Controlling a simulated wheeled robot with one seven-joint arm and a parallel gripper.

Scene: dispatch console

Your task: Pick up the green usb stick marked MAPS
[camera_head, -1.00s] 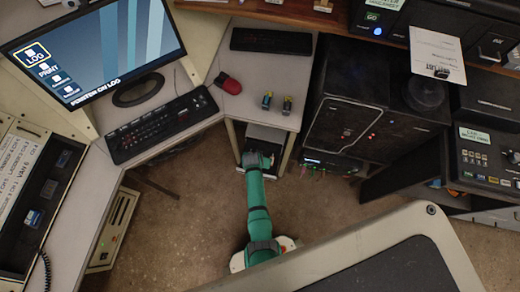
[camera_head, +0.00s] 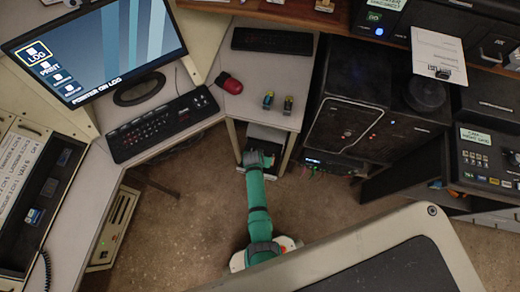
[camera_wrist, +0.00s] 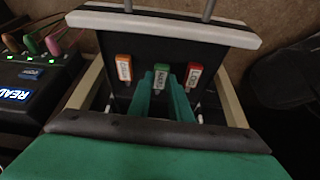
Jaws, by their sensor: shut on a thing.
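In the wrist view a green usb stick (camera_wrist: 162,77) stands in a dark panel, its white label facing me and its lettering small. It is between an orange stick (camera_wrist: 124,68) and a red stick (camera_wrist: 193,76). My gripper (camera_wrist: 161,82) has its two teal fingers on either side of the green stick and is shut on it. The stick still appears to be at the panel. In the head view my gripper (camera_head: 258,158) is low in front of the desk, and the sticks cannot be made out there.
A pale bar (camera_wrist: 165,25) crosses above the sticks.

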